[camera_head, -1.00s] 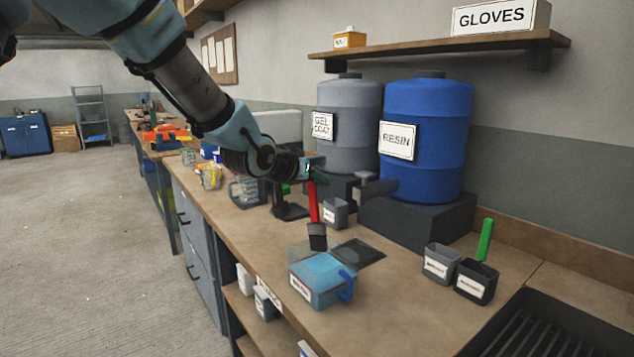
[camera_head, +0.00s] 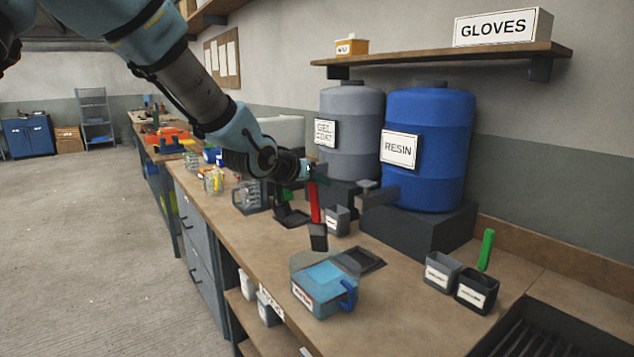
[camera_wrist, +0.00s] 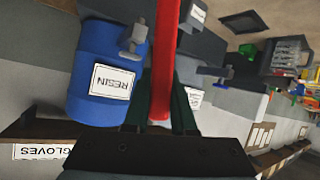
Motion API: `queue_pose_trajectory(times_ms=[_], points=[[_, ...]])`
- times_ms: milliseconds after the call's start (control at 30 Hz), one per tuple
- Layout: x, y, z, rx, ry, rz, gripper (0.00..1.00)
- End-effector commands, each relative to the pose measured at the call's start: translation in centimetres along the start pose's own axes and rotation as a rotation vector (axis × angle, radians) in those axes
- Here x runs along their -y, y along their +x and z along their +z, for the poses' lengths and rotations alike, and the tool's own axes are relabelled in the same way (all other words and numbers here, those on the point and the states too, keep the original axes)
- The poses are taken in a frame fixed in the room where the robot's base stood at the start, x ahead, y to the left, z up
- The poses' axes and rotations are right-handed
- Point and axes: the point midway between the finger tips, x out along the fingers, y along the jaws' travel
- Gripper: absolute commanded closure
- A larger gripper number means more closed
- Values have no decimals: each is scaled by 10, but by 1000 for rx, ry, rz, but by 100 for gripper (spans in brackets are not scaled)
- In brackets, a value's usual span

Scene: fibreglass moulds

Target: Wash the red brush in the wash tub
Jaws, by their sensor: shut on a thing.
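The red brush (camera_head: 315,203) hangs upright in my gripper (camera_head: 314,172), with its dark bristle end down. In the wrist view, its red handle (camera_wrist: 163,60) runs between the shut fingers of my gripper (camera_wrist: 160,124). A blue tub (camera_head: 318,287) with a handle and a front label stands on the bench just in front of and below the brush; it looks like the wash tub, but its label is too small to read. The bristles appear above and behind the tub, apart from its blue top. A greyish round shape lies behind the tub, partly hidden by it.
A dark square tray (camera_head: 364,260) lies behind the tub. Small grey cups (camera_head: 442,271) stand right, near a green-handled brush (camera_head: 486,250). The grey drum (camera_head: 352,110) and blue resin drum (camera_head: 429,170) stand behind, with a tap near the brush. The bench's front edge is close to the tub.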

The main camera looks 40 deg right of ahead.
Motion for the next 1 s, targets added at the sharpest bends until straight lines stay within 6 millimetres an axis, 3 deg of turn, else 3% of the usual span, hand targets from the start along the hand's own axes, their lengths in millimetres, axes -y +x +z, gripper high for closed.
queue_pose_trajectory(times_ms=[533,867,1000], points=[[-9,-22,-43,0,-1,0,100],[-9,-23,-43,0,0,0,100],[5,-21,-38,-2,-10,-18,100]])
